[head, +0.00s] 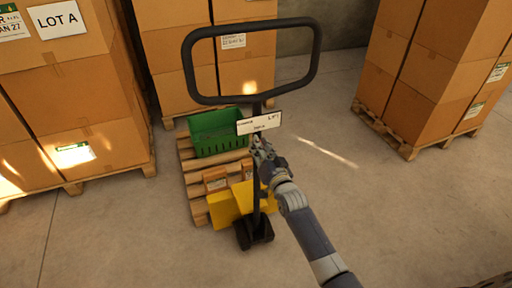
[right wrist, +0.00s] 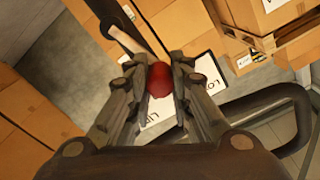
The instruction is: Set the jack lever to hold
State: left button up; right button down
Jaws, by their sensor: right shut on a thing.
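The yellow pallet jack (head: 224,210) stands at a wooden pallet in the head view, with its black loop handle (head: 187,70) raised toward me. A white label plate (head: 259,123) with dark lettering sits below the loop. My right gripper (head: 260,148) is just under this plate. In the right wrist view its two fingers (right wrist: 160,84) are shut on the red knob (right wrist: 159,80) of the jack lever, in front of the plate (right wrist: 203,72). In the head view the gripper hides the knob, and I cannot tell the lever's position. My left gripper is not in view.
A green crate (head: 220,146) and small boxes (head: 215,181) are on the wooden pallet (head: 196,189). Tall stacks of cartons stand at left (head: 70,90), back (head: 175,45) and right (head: 440,60). The concrete floor (head: 400,210) at right is clear.

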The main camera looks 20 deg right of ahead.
jog(key=shift+d+r+m, duration=0.15)
jog(key=shift+d+m, duration=0.75)
jog(key=shift+m, duration=0.5)
jog(key=c, duration=1.4)
grip_release()
jog(key=s, duration=1.2)
jog(key=shift+d, duration=0.3)
